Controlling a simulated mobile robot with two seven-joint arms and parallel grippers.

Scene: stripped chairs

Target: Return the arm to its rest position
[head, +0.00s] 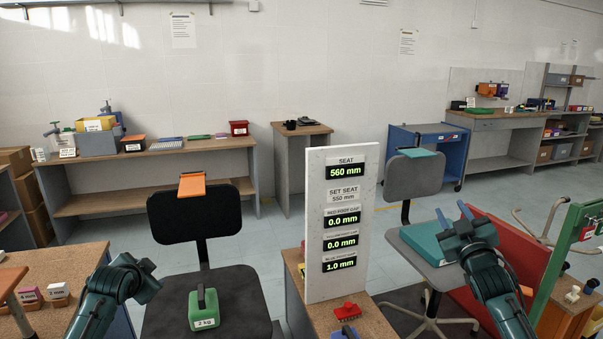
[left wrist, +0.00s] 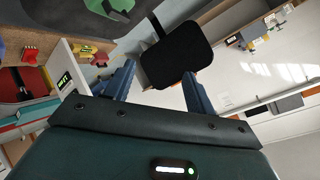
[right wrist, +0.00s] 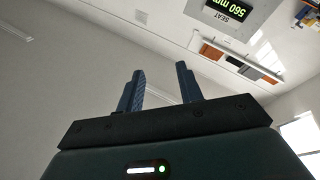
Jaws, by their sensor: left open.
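My left gripper shows in the left wrist view (left wrist: 160,88) with its two blue fingers apart and nothing between them. In the head view my left arm comes in low at the left, and its fingers are hard to make out. My right gripper (head: 452,212) is raised at the right in the head view, in front of the grey chair. Its fingers stand apart and are empty, as the right wrist view (right wrist: 159,78) also shows. A black chair (head: 165,305) stands between the arms, with a green 2 kg weight (head: 203,312) on its seat and an orange piece (head: 191,185) on its backrest.
A white display board (head: 316,205) reading "SEAT 560 mm" stands on a small bench at the centre. The grey chair (head: 414,176) behind bears teal pieces. A wooden table (head: 65,265) is at the left; a red panel and green frame (head: 562,262) are at the right.

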